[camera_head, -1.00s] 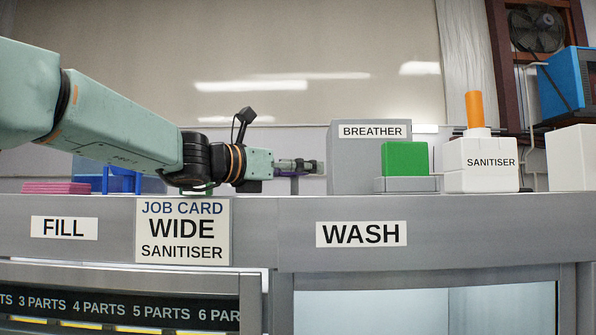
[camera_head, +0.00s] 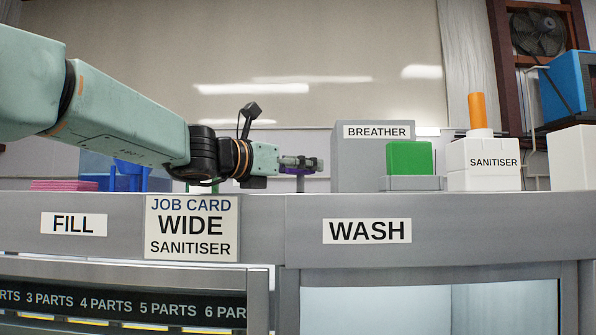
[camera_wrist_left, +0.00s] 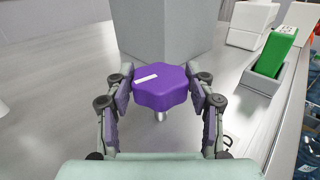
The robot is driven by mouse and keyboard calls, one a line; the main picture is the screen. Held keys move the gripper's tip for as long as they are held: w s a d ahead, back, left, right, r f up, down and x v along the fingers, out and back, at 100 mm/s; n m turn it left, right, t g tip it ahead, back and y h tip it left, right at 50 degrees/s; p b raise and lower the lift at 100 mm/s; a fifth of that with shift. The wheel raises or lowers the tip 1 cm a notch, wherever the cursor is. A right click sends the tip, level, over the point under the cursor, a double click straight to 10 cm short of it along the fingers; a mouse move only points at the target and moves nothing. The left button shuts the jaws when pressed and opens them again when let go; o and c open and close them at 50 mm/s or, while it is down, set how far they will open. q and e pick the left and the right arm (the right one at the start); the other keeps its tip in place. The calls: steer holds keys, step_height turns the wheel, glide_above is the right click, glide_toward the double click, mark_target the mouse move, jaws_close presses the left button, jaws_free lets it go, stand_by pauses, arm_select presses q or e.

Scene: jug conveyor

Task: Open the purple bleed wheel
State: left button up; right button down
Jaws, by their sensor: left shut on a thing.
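The purple bleed wheel (camera_wrist_left: 160,88) is a lobed knob with a white mark on its upper face, on a short metal stem, in the middle of the left wrist view. My left gripper (camera_wrist_left: 160,92) is shut on it, one finger on each side. In the head view, the left gripper (camera_head: 318,164) is near the grey breather box, and only a sliver of purple (camera_head: 295,171) shows beneath its fingers. My right gripper is not in view.
The grey BREATHER box (camera_head: 365,170) stands just behind the wheel. To its right are a green block (camera_head: 409,158) in a grey holder and a white SANITISER container (camera_head: 484,172) with an orange top. A WASH label (camera_head: 367,231) is on the front panel below.

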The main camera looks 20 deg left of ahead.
arm_select(q)
steer(key=shift+d+f+n+t+y+b, duration=0.15)
steer(key=shift+f+n+t+y+b, duration=0.2)
steer(key=shift+n+y+b, duration=0.35)
steer(key=shift+r+n+t+y+b, duration=0.1)
steer(key=shift+n+t+y+b, duration=0.3)
steer(key=shift+y, duration=0.5)
